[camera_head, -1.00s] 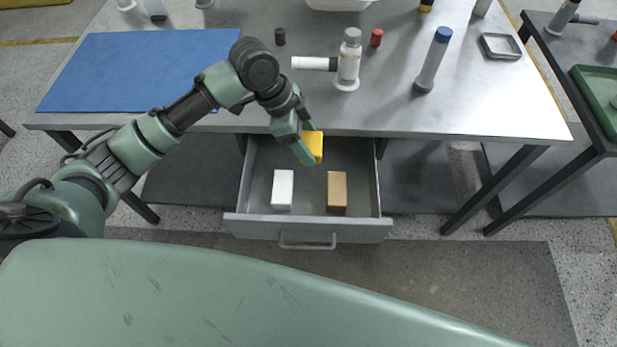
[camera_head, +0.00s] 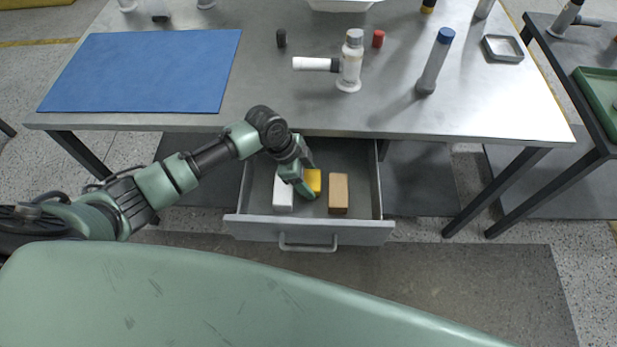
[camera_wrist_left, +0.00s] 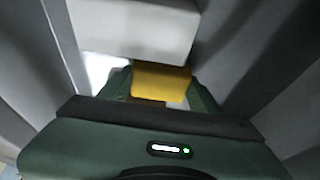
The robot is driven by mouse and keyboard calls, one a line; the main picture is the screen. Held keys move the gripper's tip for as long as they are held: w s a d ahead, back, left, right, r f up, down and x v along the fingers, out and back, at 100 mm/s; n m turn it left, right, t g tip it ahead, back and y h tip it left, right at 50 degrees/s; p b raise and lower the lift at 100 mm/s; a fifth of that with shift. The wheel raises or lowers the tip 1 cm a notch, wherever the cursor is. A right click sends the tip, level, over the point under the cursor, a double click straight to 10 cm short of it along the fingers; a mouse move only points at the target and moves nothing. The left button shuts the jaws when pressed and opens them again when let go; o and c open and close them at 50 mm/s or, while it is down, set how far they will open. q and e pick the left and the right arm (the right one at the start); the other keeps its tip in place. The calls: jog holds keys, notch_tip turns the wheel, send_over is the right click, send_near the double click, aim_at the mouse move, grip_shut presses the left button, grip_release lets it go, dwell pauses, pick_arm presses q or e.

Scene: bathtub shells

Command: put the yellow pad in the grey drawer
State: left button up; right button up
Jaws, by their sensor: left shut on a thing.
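The yellow pad (camera_head: 314,181) is inside the open grey drawer (camera_head: 309,230), between a white block and a tan block. My left gripper (camera_head: 304,186) reaches down into the drawer and is shut on the pad. In the left wrist view the yellow pad (camera_wrist_left: 160,82) sits between the green fingers. Whether the pad touches the drawer floor is hard to tell. My right gripper is not in view.
The white block (camera_head: 283,194) and the tan block (camera_head: 338,193) stand in the drawer close to the pad. Above is the grey table (camera_head: 480,110) with a blue mat (camera_head: 145,70), a white bottle (camera_head: 350,65) and a blue-capped tube (camera_head: 434,62).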

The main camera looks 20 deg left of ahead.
pick_arm(q)
jog(key=shift+f, duration=0.15)
jog(key=o, duration=1.4)
jog(key=shift+c, duration=0.2)
jog(key=v, duration=1.2)
